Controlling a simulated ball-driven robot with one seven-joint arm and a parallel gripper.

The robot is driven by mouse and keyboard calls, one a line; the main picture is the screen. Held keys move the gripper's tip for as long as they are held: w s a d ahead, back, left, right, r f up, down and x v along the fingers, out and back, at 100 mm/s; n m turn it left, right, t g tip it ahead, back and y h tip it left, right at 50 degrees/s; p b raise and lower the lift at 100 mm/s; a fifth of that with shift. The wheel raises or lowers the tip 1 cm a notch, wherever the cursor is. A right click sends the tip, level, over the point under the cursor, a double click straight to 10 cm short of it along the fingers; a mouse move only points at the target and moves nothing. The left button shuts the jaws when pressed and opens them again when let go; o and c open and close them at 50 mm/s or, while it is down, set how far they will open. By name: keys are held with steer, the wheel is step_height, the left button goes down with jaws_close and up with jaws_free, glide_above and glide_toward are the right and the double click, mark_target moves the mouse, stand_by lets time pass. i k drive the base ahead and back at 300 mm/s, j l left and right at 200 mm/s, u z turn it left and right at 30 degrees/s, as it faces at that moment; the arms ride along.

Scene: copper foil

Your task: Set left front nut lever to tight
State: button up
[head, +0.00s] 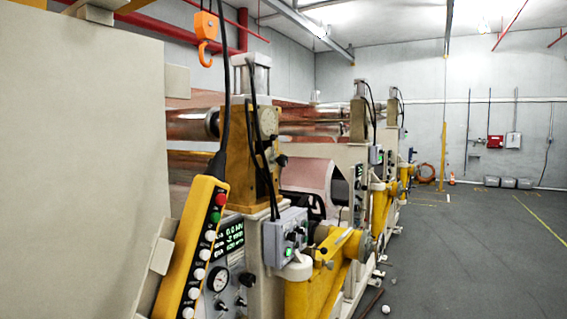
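My gripper is not in view. No part is clearly marked as the left front nut lever, and I cannot tell which part it is or how it is set. The nearest copper foil machine has a yellow bracket arm (322,275) with a bar-like piece (340,240) on top and a dark round end at its right. A tan bearing block (252,150) holds the roller end above, with a grey cylinder on top. A grey switch box (287,236) sits left of the bracket arm.
A yellow pendant (192,250) with a red button hangs close at the left, before a large beige panel (80,160). An orange hook (206,35) hangs above. Similar machine stations recede behind. The grey floor (460,250) at the right is mostly clear, with small pale objects near the machine.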

mark_target(273, 137)
steer(key=i+z, duration=0.1)
steer(key=i, duration=0.65)
steer(key=i+j+z, duration=0.1)
steer(key=i, duration=0.65)
steer(key=i+j+z, duration=0.15)
steer(key=i, duration=0.6)
